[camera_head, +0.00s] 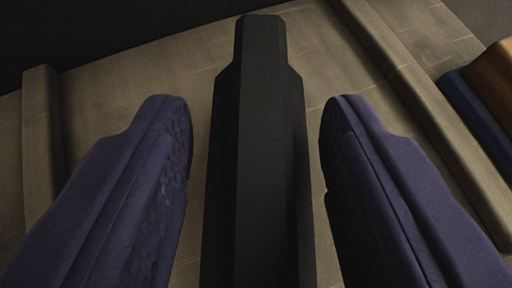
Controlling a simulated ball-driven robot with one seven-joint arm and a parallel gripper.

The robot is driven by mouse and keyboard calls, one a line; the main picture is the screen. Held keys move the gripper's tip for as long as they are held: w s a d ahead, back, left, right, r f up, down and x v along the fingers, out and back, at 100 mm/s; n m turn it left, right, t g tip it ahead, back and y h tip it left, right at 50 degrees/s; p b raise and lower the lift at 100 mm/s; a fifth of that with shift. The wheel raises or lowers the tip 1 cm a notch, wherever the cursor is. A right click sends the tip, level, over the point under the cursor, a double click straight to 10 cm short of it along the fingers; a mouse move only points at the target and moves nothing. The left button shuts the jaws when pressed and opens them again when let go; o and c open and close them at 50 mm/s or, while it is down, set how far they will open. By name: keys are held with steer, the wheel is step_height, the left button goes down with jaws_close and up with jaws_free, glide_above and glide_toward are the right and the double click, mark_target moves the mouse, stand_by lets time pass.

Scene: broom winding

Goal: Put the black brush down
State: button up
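The black brush (267,140) shows as a long dark shape with a narrower far end. It runs up the middle of the view, from the bottom edge nearly to the top. My gripper (256,135) has two purple fingers, one on each side of the brush. The fingers are apart, and gaps show between each fingertip and the brush. The near end of the brush runs out of view at the bottom. I cannot tell whether the brush rests on the surface below it.
A tan, wood-like surface (150,85) lies behind the brush. A raised strip (42,130) stands at its left and another raised strip (425,110) runs along its right. A blue item (476,115) and a brown item (495,78) are at the far right. The top left is dark.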

steer(key=shift+r+p, duration=0.35)
steer(key=p+v, duration=0.4)
steer(key=v, duration=0.8)
steer(key=shift+r+p, duration=0.3)
steer(key=shift+s, duration=0.1)
